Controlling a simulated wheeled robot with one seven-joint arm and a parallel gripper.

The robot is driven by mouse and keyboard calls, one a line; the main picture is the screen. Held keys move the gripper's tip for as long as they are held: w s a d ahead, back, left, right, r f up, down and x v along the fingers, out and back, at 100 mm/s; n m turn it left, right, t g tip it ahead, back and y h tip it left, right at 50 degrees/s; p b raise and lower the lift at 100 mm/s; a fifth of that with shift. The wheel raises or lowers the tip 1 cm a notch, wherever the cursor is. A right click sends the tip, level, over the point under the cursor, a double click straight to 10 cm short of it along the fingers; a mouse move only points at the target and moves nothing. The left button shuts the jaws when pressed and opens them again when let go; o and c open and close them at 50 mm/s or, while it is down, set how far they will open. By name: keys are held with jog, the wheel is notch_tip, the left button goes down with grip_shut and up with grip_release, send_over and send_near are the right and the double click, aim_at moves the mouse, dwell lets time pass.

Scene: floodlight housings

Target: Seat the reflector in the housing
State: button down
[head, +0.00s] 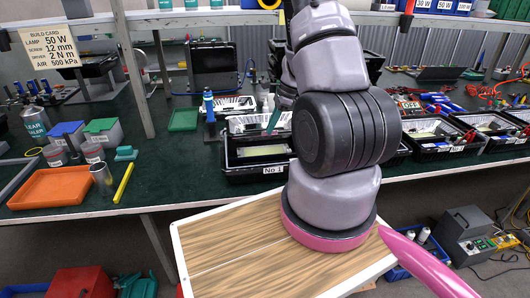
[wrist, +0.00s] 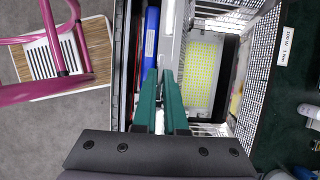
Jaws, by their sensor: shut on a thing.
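The black housing (head: 232,172) marked "No 1" stands on the green bench left of my arm, with a pale yellow lamp panel (head: 262,151) inside. The panel also shows in the wrist view (wrist: 201,75). The reflector (head: 243,124), a silvery frame with patterned walls, is over the housing's back part in the head view. In the wrist view its wall (wrist: 258,75) lies right of the panel. My gripper (wrist: 166,78), with green fingers, is shut on the reflector's near wall. My arm partly hides the housing's right side. I cannot tell whether the reflector touches the housing.
Another open case (head: 235,104) stands behind the housing. More black trays (head: 435,137) with parts stand to the right. An orange tray (head: 50,188), grey bins and a yellow bar (head: 123,183) lie to the left. Some bench is clear between bar and housing.

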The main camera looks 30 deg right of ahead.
aim_at(278, 132)
jog(key=shift+f, duration=0.15)
jog(key=shift+w+f, duration=0.2)
jog(key=shift+f, duration=0.7)
jog(key=shift+w+f, duration=0.15)
jog(key=shift+f, duration=3.75)
jog(key=c, duration=0.9)
grip_release()
jog(key=v, duration=1)
jog(key=shift+s+d+r, duration=0.1)
jog(key=shift+s+r, duration=0.05)
jog(key=shift+r, duration=0.2)
